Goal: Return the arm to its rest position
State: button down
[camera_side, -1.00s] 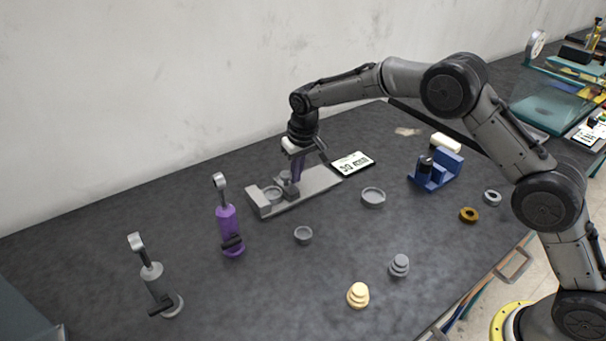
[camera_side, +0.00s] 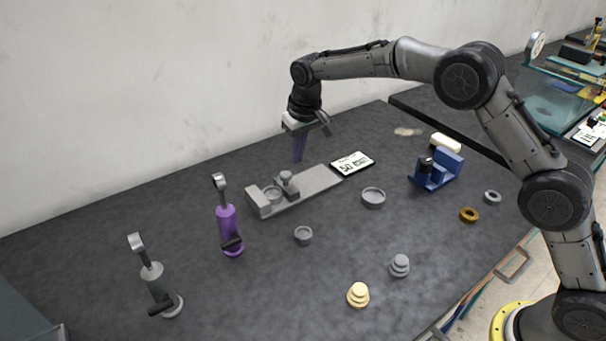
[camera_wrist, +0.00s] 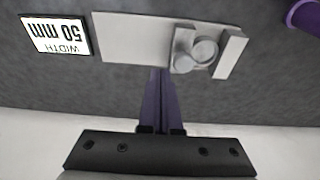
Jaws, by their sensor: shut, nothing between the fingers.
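My gripper (camera_side: 298,158) is raised above the grey fixture plate (camera_side: 318,183) and apart from it. Its purple fingers point down, shut together, with nothing between them. In the wrist view, the shut fingers (camera_wrist: 159,80) reach toward the grey plate (camera_wrist: 130,38). The stepped part also shows in the wrist view (camera_wrist: 203,50).
A purple shock body (camera_side: 228,228) and a grey one (camera_side: 158,287) stand at left. A display (camera_side: 352,163) lies by the plate. A blue holder (camera_side: 436,172), small cups, rings and stepped parts are to the right and front. The wall is behind.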

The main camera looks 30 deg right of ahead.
jog(key=shift+r, duration=0.55)
jog(key=shift+d, duration=0.1)
jog(key=s+d+r+t, duration=0.1)
jog(key=s+d+r, duration=0.15)
jog(key=r, duration=0.55)
jog(key=s+d+r+t, duration=0.1)
jog(key=s+d+r, duration=0.15)
jog(key=r, duration=0.45)
jog(key=s+d+r+m+t, duration=0.1)
jog(key=s+d+r, duration=0.1)
jog(key=s+r, duration=0.35)
jog(key=s+d+r+t, duration=0.1)
jog(key=s+d+r, duration=0.1)
jog(key=s, duration=0.6)
jog(key=s+d+f, duration=0.2)
jog(key=s, duration=1.2)
jog(key=s+f+n, duration=0.1)
jog(key=s+f, duration=0.9)
jog(key=shift+f+g, duration=0.15)
jog(key=shift+g, duration=0.15)
